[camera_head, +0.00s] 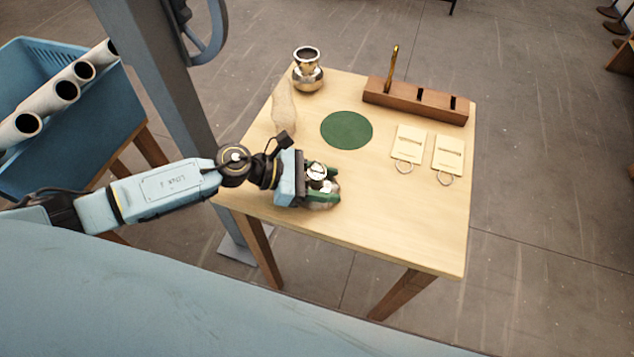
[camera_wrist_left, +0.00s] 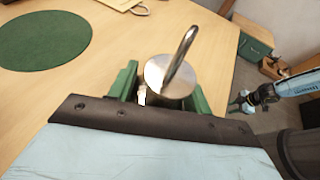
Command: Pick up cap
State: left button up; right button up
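A silvery round cap (camera_wrist_left: 157,78) with a tall metal loop on top sits between the green fingers of my left gripper (camera_wrist_left: 160,92) in the left wrist view. A small gap seems to show at the left finger, and the right finger is close beside the cap. In the head view the left gripper (camera_head: 320,186) is low over the front left of the wooden table (camera_head: 400,240), with the cap (camera_head: 317,170) between its fingers. The cap's underside is hidden. A light blue arm, likely my right, shows at the right of the wrist view; its finger state is too small to read.
A brass vase-like lamp body (camera_head: 308,75) and a clear glass chimney (camera_head: 283,108) stand at the table's left. A green round mat (camera_head: 346,130), two cream tags (camera_head: 409,144) with rings and a slotted wooden block (camera_head: 415,100) holding a brass rod lie beyond. The front right is clear.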

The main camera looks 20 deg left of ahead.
pick_arm(q)
grip_shut()
jog(key=shift+f, duration=0.1)
pick_arm(e)
jog(key=shift+d, duration=0.1)
